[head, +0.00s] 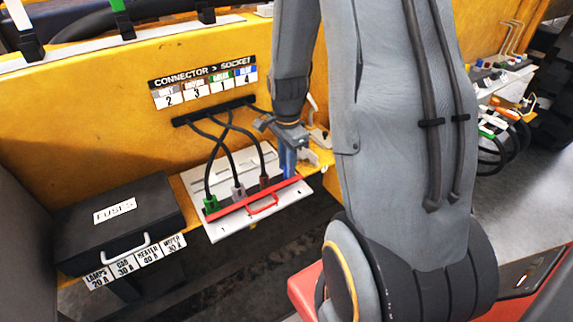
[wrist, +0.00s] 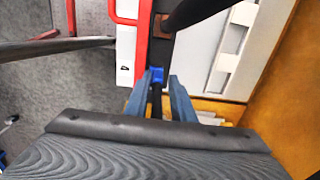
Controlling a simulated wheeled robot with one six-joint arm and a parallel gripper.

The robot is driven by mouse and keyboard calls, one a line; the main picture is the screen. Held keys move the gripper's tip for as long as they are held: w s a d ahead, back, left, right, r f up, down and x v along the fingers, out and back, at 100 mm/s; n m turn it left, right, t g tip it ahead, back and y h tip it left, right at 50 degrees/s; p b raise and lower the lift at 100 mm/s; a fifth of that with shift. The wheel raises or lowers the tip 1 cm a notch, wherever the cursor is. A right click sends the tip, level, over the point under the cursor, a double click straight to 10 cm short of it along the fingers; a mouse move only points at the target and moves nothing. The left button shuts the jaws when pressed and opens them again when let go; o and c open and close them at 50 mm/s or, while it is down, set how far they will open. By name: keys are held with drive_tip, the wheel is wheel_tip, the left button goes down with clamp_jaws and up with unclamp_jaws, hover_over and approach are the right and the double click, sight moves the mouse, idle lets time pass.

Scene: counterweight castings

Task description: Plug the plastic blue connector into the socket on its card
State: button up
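The blue connector (wrist: 157,74) shows in the wrist view just beyond my fingertips, its dark cable running back between them. It lines up with the dark socket strip beside the red bar; I cannot tell how far it is seated. My gripper (wrist: 160,82) has its fingers apart on either side, with a narrow gap at the right. In the head view my gripper (head: 288,165) points down at the right end of the white socket panel (head: 222,231), and the connector is hard to tell from the fingers. The card (head: 204,84) pairs blue with 4.
Green (head: 211,204), grey (head: 238,192) and brown (head: 265,182) connectors stand in the panel, their black cables looping up to a rail. A red handle (head: 263,205) sticks out in front. A black fuse box (head: 115,220) stands left. The yellow wall is close behind.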

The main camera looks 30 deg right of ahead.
drive_tip(key=shift+s, duration=0.35)
drive_tip(key=shift+w+r+b, duration=0.15)
drive_tip(key=shift+r+b, duration=0.35)
drive_tip(key=shift+r, duration=1.45)
drive_tip(key=shift+w+r+b, duration=0.15)
drive_tip(key=shift+r+b, duration=0.3)
drive_tip(key=shift+r, duration=1.5)
drive_tip(key=s+a+n+b, duration=0.1)
drive_tip(key=s+a+n, duration=0.1)
drive_tip(key=a+n, duration=0.2)
drive_tip(key=s+a+f+n+t+b, duration=0.1)
drive_tip(key=s+a+n, duration=0.2)
drive_tip(key=n, duration=0.4)
drive_tip(key=s+a+n, duration=0.3)
drive_tip(key=a+n, duration=0.3)
drive_tip(key=shift+f+n+b, duration=0.3)
drive_tip(key=shift+b, duration=0.1)
